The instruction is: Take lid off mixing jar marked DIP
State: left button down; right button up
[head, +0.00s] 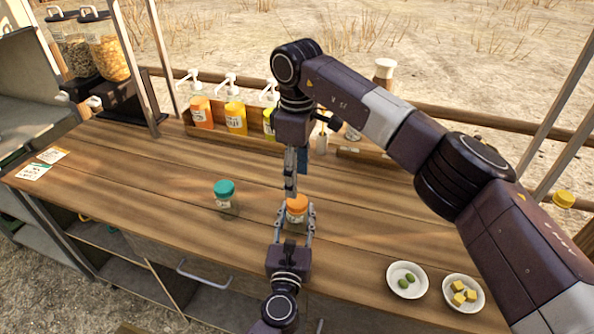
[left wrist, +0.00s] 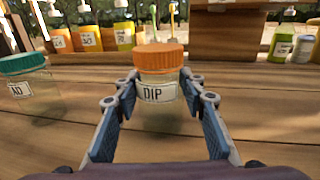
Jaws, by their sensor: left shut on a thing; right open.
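The mixing jar marked DIP (left wrist: 158,92) is clear, stands upright on the wooden counter and has an orange lid (left wrist: 161,58) on it. In the head view the orange lid (head: 297,203) shows between my left gripper's fingers. My left gripper (head: 296,218) comes from the near edge and is shut on the jar's body, below the lid; the blue-grey finger pads flank it in the left wrist view. My right gripper (head: 290,188) points down, open and empty, just behind and left of the lid. Its fingers are seen edge-on.
A teal-lidded jar (head: 225,194) stands left of the DIP jar. Two white bowls, one with olives (head: 405,292) and one with yellow cubes (head: 477,306), sit at the front right. Pump bottles (head: 236,117) line the back rack. The counter's left part is mostly clear.

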aim_at(297, 200)
notch_tip(297, 200, down, 7)
jog(key=shift+r, duration=0.15)
jog(key=shift+c, duration=0.4)
